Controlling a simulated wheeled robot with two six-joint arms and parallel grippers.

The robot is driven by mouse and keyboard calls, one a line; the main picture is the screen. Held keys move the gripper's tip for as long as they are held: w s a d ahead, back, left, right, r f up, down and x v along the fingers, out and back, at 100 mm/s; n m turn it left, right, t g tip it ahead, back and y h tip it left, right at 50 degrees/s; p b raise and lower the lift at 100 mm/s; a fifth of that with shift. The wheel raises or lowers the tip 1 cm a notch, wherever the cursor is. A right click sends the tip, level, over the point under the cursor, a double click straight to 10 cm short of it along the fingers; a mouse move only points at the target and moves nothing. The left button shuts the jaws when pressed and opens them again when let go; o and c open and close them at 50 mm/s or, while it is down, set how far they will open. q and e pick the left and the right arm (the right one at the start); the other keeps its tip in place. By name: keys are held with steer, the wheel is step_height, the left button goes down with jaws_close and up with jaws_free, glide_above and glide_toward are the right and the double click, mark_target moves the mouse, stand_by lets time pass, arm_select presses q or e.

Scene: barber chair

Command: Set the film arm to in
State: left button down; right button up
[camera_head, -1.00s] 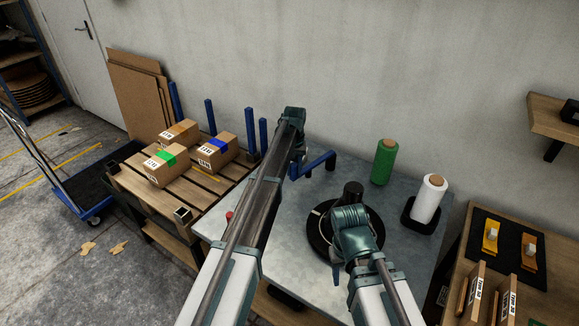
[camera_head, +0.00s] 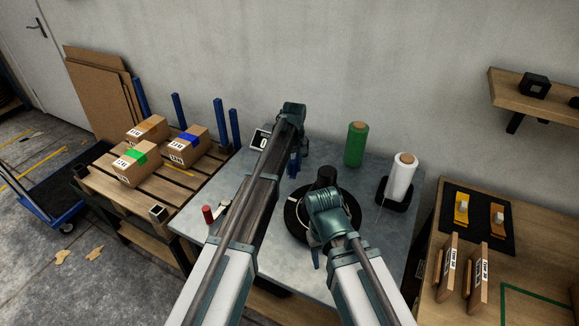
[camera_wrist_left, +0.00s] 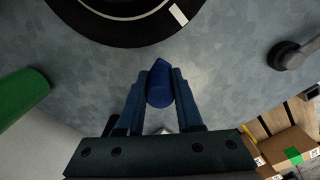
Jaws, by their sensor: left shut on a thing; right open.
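My left gripper (camera_wrist_left: 160,76) is shut on a rounded blue piece, which I take to be part of the film arm (camera_wrist_left: 160,92). In the head view my left wrist and forearm cover most of that spot, and only a small blue patch shows below the wrist, so the film arm's angle cannot be told. The black turntable (camera_head: 291,222) lies in front; its rim also shows in the left wrist view (camera_wrist_left: 100,32). My right gripper (camera_head: 316,256) is open over the turntable's near side, its fingers mostly hidden under its wrist.
A green roll (camera_head: 356,145) and a white roll (camera_head: 402,176) stand on the grey table's back right. A display reading 0 (camera_head: 260,140) stands behind my left forearm, and a red cylinder (camera_head: 208,214) is at the table's left. Boxes (camera_head: 135,165) lie on a pallet farther left.

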arm_select(q)
steer(key=shift+d, duration=0.2)
steer(key=c, duration=0.6)
jaws_free()
steer(key=shift+o, duration=0.2)
steer(key=shift+r, duration=0.1)
steer(key=shift+r+p, duration=0.6)
steer(key=shift+p, duration=0.1)
step_height(320, 180, up, 12)
steer(key=p, duration=1.2)
steer(key=shift+r, duration=0.2)
